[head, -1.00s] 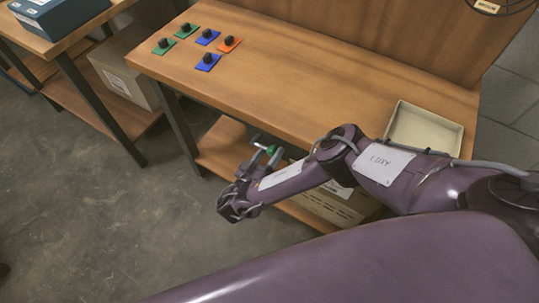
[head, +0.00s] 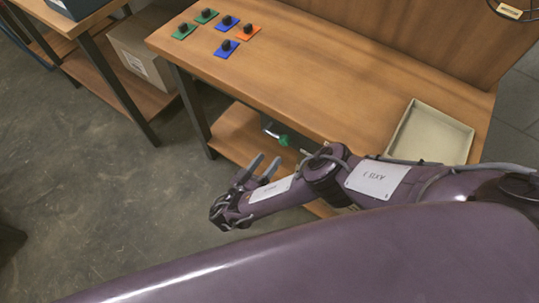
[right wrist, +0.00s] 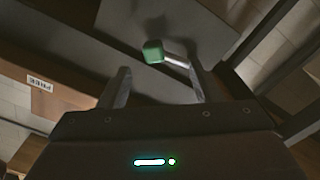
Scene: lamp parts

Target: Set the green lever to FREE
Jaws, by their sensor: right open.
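The green lever's knob (head: 284,140) shows under the front edge of the workbench in the head view, with a short metal part beside it. In the right wrist view the green knob (right wrist: 153,52) sits on a silver rod, beyond the fingertips and between their lines. My right gripper (head: 266,163) is open and empty, just in front of and below the knob, apart from it in the head view. Its two fingers (right wrist: 158,72) also show in the right wrist view. A white label (right wrist: 40,84), upside down, seems to read FREE. My left gripper is not in view.
The workbench (head: 330,80) carries several coloured cards with black knobs (head: 227,48) at the far left and a shallow cream tray (head: 432,135) at the right. A lower shelf (head: 232,135) lies under it. A cardboard box (head: 145,50) stands on a neighbouring shelf.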

